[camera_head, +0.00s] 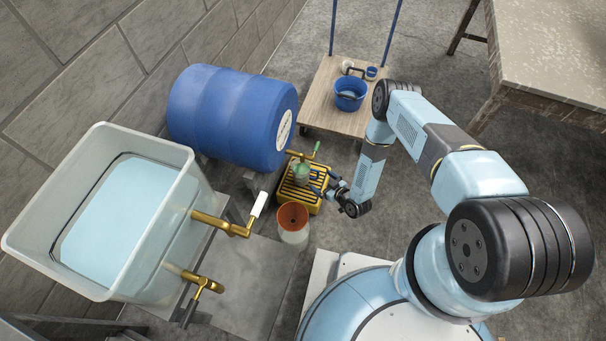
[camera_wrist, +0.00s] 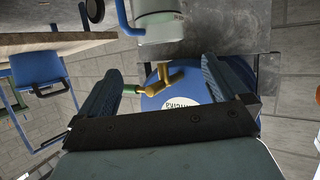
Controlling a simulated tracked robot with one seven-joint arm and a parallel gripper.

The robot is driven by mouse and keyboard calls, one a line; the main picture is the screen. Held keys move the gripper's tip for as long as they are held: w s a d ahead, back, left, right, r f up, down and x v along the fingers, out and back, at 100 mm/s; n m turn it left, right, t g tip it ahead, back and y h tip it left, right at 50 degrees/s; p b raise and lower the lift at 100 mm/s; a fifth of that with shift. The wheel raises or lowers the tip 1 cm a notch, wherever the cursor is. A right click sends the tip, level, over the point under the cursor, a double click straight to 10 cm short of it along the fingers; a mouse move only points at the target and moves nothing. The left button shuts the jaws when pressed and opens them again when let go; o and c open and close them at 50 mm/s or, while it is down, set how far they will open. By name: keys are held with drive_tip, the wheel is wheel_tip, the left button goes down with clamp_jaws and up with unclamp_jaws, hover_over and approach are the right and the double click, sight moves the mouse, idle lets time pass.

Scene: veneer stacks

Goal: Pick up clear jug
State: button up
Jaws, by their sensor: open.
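The clear jug (camera_head: 301,172) stands on a yellow slatted tray (camera_head: 299,200), below a brass tap with a green handle (camera_head: 304,154). My gripper (camera_head: 331,187) is just to the right of the jug, low over the tray's right side. In the wrist view, a pale jug with a blue handle (camera_wrist: 158,24) shows at the top, beyond my open fingers (camera_wrist: 161,67). Nothing is between the fingers except the view of the brass tap and the drum behind. The jug's far side is hidden.
A blue drum (camera_head: 225,113) lies behind the tray. A container with an orange-red top (camera_head: 293,218) stands in front. A water tank (camera_head: 120,210) with brass taps is at left. A trolley (camera_head: 325,112) carries a blue bucket (camera_head: 350,94). A table (camera_head: 555,45) is at right.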

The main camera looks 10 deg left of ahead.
drive_tip(key=x, duration=1.3)
drive_tip(key=shift+w+a, duration=0.2)
drive_tip(key=shift+w, duration=0.05)
drive_tip(key=shift+f, duration=0.1)
drive_tip(key=shift+c, duration=0.4)
drive_tip(key=c, duration=1.5)
drive_tip(key=shift+c, duration=0.3)
drive_tip(key=shift+r, duration=0.2)
